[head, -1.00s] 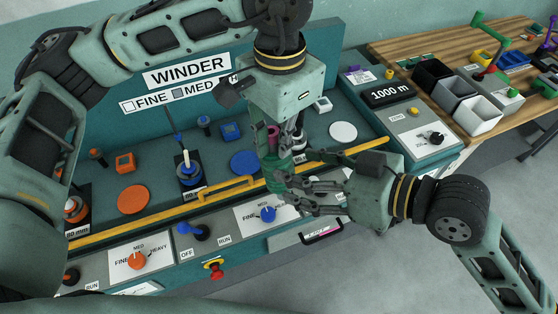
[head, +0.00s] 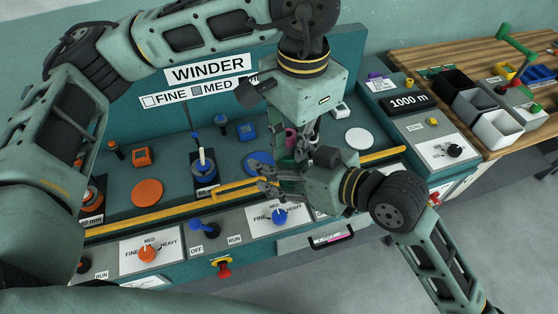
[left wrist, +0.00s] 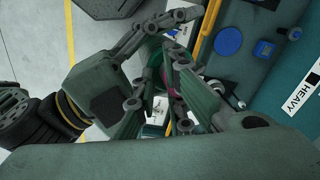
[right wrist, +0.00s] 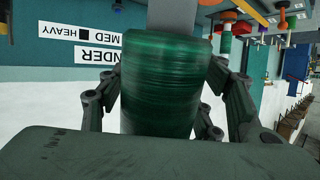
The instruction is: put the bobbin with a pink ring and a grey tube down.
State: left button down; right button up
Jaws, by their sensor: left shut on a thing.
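The bobbin (right wrist: 165,85) is wound with green thread, and its grey tube sticks out at the top of the right wrist view. Its pink ring (left wrist: 170,88) shows between the fingers of my left gripper (left wrist: 165,65). In the head view the bobbin (head: 290,138) is mostly hidden by both grippers. My left gripper (head: 303,145) points down and is shut on it, over the winder's front right part. My right gripper (head: 268,183) comes in from the right, lower down. Its fingers stand on both sides of the green winding; whether they press on it I cannot tell.
The winder panel (head: 120,195) has a yellow front rail (head: 140,216), knobs, and a blue spindle (head: 203,170). A blue disc (head: 258,160) and a white disc (head: 360,138) lie on it. A counter box (head: 408,103) and open bins (head: 500,128) are at the right.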

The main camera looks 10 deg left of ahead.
jog(key=shift+s, duration=0.1)
jog(key=c, duration=1.4)
grip_shut()
pick_arm(q)
jog(key=c, duration=1.8)
grip_release()
jog(key=shift+o, duration=0.2)
